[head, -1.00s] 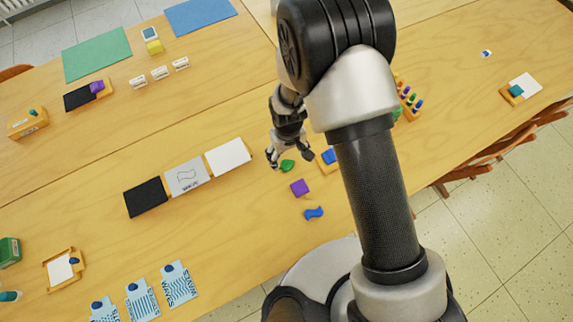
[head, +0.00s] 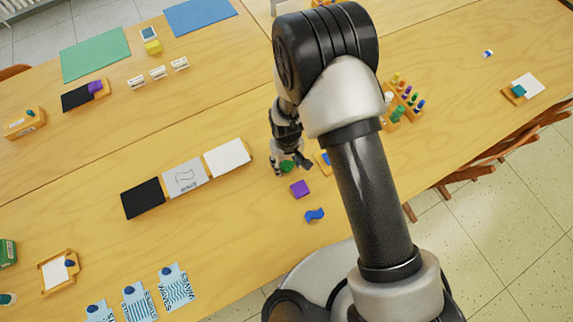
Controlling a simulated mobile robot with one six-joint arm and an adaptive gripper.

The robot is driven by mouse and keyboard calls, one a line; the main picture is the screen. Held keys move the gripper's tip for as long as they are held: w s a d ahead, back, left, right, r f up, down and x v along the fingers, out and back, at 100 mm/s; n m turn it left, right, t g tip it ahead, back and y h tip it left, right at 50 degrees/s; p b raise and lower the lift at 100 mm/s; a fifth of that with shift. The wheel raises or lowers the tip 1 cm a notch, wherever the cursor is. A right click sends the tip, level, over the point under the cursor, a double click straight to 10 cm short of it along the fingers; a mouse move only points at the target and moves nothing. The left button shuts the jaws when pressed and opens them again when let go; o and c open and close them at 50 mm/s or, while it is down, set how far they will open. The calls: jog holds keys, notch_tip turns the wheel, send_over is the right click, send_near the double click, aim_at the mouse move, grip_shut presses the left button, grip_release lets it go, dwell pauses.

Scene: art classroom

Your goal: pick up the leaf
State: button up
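The leaf is most likely the small green piece (head: 287,166) on the wooden table, right of the white card. My gripper (head: 289,170) is over it with its fingers pointing down and apart, one on either side of the green piece. The piece is partly hidden by the gripper. I cannot tell whether the fingers touch it.
A blue piece on a wooden block (head: 323,163) is close on the right. Black, grey and white cards (head: 228,158) lie to the left. Bare table lies above the cards.

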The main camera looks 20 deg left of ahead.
jog(key=shift+c, duration=1.4)
